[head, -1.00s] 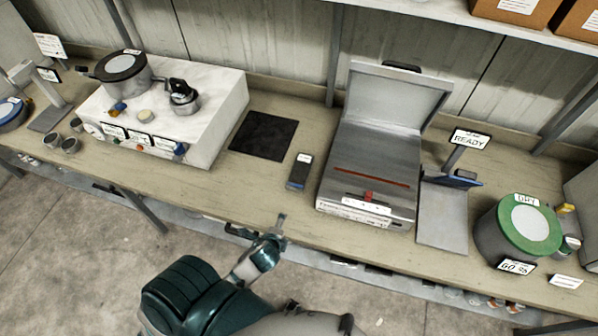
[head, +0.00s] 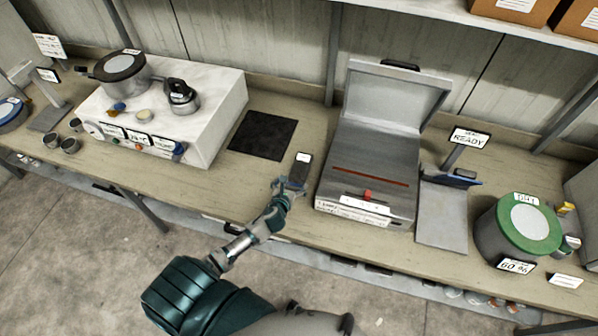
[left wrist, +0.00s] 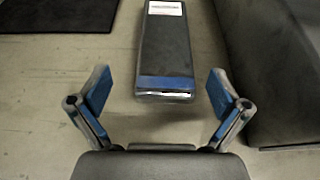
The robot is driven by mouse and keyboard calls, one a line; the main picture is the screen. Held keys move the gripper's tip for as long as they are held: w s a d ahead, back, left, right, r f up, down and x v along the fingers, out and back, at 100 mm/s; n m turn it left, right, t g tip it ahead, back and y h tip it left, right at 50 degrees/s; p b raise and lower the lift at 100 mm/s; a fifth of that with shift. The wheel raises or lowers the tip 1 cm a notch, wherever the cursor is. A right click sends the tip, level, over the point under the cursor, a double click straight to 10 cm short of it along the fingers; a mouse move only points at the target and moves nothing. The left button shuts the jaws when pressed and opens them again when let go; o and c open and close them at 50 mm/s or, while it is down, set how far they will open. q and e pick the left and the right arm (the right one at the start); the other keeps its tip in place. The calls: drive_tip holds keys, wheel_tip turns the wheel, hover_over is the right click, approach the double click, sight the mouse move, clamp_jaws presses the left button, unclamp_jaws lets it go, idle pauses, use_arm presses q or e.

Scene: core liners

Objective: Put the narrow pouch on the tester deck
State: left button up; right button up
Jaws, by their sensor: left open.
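The narrow pouch, a slim dark piece with a white label and a blue band (head: 300,172), lies flat on the bench left of the silver machine. In the left wrist view the pouch (left wrist: 166,50) lies ahead, its blue-banded near end between the fingertips. My left gripper (head: 287,187) is open at the pouch's near end, with gaps on both sides in the left wrist view (left wrist: 160,85). The silver machine (head: 370,160) has its lid raised; a grey plate (head: 442,215) with a READY sign stands beside it. I cannot tell which is the tester deck. My right gripper is out of view.
A black mat (head: 262,135) lies behind and left of the pouch. A white block (head: 210,120) carries a pot and a dark-topped vessel. A green-lidded pot (head: 520,230) stands at the right. Bare bench lies left of the pouch.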

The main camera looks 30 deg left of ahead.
sight(296, 178)
use_arm(q)
drive_tip(key=x, duration=0.7)
drive_tip(key=shift+d+f, duration=0.1)
drive_tip(key=shift+d, duration=0.25)
drive_tip(key=shift+c, duration=0.3)
drive_tip(key=shift+s, duration=0.15)
drive_tip(key=c, duration=1.3)
